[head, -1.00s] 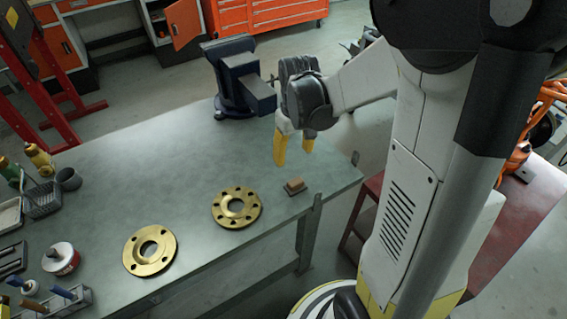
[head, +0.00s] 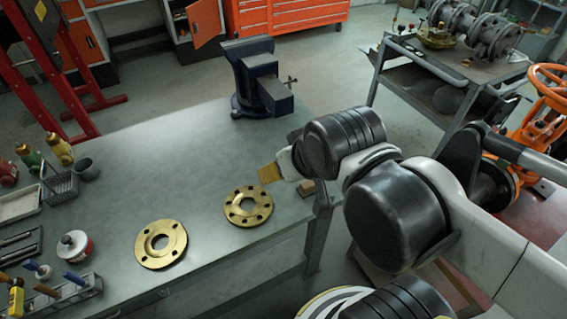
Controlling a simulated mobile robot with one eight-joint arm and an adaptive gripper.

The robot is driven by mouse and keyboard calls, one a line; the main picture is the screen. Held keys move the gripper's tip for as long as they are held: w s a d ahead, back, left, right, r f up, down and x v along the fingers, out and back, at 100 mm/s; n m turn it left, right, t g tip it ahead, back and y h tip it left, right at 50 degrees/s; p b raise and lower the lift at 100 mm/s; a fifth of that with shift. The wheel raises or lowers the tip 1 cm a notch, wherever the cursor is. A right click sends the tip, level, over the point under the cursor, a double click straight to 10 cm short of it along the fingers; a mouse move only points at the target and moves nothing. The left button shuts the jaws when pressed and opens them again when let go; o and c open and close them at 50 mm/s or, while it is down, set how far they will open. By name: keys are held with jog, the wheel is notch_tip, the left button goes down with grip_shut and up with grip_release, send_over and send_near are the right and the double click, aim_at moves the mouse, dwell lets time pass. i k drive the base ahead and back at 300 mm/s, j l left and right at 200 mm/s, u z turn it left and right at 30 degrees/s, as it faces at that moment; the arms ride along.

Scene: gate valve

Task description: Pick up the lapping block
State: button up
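My gripper (head: 268,173) has a yellow finger pointing left, just above the bench and up and left of the block in the picture. Only one yellow finger area shows clearly, so I cannot tell how far apart the fingers are. I cannot tell whether the gripper touches the block.
Two brass flanges (head: 248,206) (head: 161,244) lie on the bench left of the block. A dark blue vise (head: 258,80) stands at the bench's far edge. A white-and-red tin (head: 75,246) and a wire basket (head: 60,186) are at the left. An orange valve handwheel (head: 548,95) is at the right.

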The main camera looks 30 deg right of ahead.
aim_at(306, 189)
jog(key=l+z, duration=0.75)
jog(key=z, duration=0.25)
